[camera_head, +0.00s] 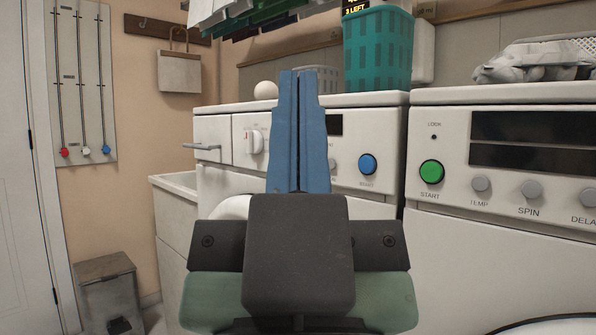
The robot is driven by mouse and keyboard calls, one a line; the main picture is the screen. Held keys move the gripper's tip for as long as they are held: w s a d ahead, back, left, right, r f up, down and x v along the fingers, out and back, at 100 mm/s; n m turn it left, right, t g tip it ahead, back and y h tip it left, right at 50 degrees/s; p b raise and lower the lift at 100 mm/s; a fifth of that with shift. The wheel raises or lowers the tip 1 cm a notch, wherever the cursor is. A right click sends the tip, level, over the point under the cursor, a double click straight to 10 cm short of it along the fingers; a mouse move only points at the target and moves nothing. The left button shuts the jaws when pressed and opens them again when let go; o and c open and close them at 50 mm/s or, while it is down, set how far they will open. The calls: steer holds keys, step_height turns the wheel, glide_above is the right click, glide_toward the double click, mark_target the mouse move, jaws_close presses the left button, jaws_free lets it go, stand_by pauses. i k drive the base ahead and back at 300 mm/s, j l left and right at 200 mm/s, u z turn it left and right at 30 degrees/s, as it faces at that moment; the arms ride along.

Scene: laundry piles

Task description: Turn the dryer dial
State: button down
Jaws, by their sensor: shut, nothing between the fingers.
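My gripper (299,74) is in the middle of the view, its two blue fingers pressed together and pointing away from me. A white machine (388,196) stands behind it, with a large white dial (257,142) on its panel. The dial shows just left of my fingers, with a red mark at its left. I cannot tell the gap in depth, but no contact is visible. My fingers hide the panel's middle. A blue start button (367,164) and a dark display (335,125) show to their right.
A second white machine (452,126) with a green start button (432,172) and grey knobs stands at right. A teal basket (377,50) and a white ball (265,90) sit on the left machine. A grey bin (109,295) stands on the floor at left.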

mark_target(255, 140)
steer(key=i+j+z, duration=0.1)
steer(key=j, duration=0.25)
steer(key=i+j+z, duration=0.1)
steer(key=i+j, duration=0.15)
steer(key=j, duration=0.15)
steer(key=i+j+z, duration=0.1)
steer(key=j, duration=0.25)
